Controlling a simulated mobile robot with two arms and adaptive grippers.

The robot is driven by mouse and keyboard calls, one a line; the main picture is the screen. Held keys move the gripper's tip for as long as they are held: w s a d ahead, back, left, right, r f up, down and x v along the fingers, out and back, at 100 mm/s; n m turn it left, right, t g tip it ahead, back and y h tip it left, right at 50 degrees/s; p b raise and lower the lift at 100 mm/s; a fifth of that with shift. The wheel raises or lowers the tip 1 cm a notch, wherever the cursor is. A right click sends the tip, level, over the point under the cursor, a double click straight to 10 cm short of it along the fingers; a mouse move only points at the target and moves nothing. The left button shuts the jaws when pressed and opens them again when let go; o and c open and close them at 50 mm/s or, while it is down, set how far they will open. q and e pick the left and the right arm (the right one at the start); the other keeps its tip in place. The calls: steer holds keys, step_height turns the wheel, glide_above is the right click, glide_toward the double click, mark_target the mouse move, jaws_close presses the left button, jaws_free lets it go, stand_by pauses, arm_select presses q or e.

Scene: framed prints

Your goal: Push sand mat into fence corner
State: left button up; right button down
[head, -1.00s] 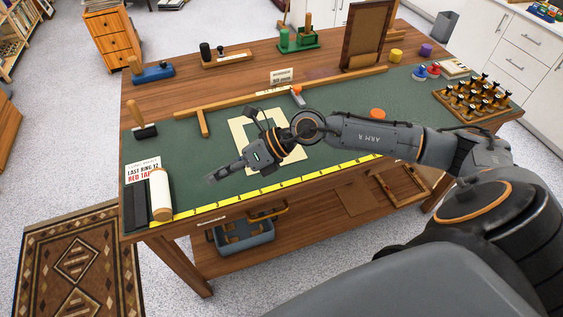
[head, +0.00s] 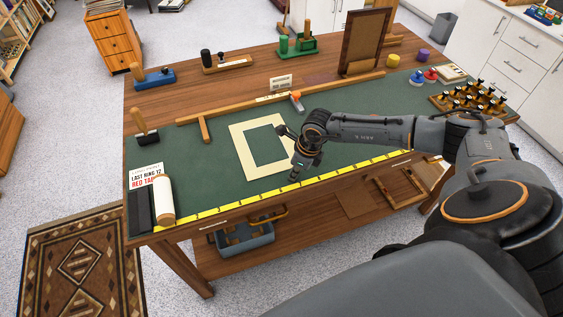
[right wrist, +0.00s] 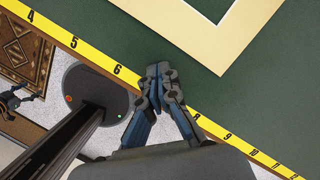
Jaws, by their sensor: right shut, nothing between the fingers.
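The sand mat (head: 241,150), a cream rectangular frame with an open middle, lies flat on the green table surface. The wooden fence (head: 235,108) lies behind it, a long bar with a short leg (head: 205,130) toward the front. The mat is apart from both, right of the leg and in front of the bar. My right gripper (head: 294,178) is shut and empty, pointing down by the mat's front right corner, near the yellow tape. In the right wrist view my right gripper (right wrist: 160,70) shows beside the mat's corner (right wrist: 213,55), apart in the picture.
The yellow measuring tape (head: 340,169) runs along the table's front edge. An orange-tipped tool (head: 296,101) stands by the bar. A rack of black-topped pieces (head: 470,100) stands at right; a cream roller (head: 163,198) lies front left.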

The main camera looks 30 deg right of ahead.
mark_target(268, 171)
steer(key=shift+w+a+r+p, duration=0.15)
steer(key=shift+w+a+p, duration=0.1)
steer(key=shift+w+a, duration=0.25)
steer(key=shift+w+a+r+p, duration=0.15)
steer(key=shift+w+a+p, duration=0.1)
steer(key=shift+w+a, duration=0.25)
steer(key=shift+w+a+f, duration=0.2)
steer(key=shift+w+a, duration=0.05)
steer(key=shift+w, duration=0.4)
steer(key=shift+s, duration=0.1)
steer(key=w+a+b, duration=0.2)
steer(key=w+b, duration=0.1)
steer(key=shift+w+a+f, duration=0.1)
steer(key=shift+w+a, duration=0.05)
steer(key=shift+w, duration=0.1)
steer(key=shift+s, duration=0.1)
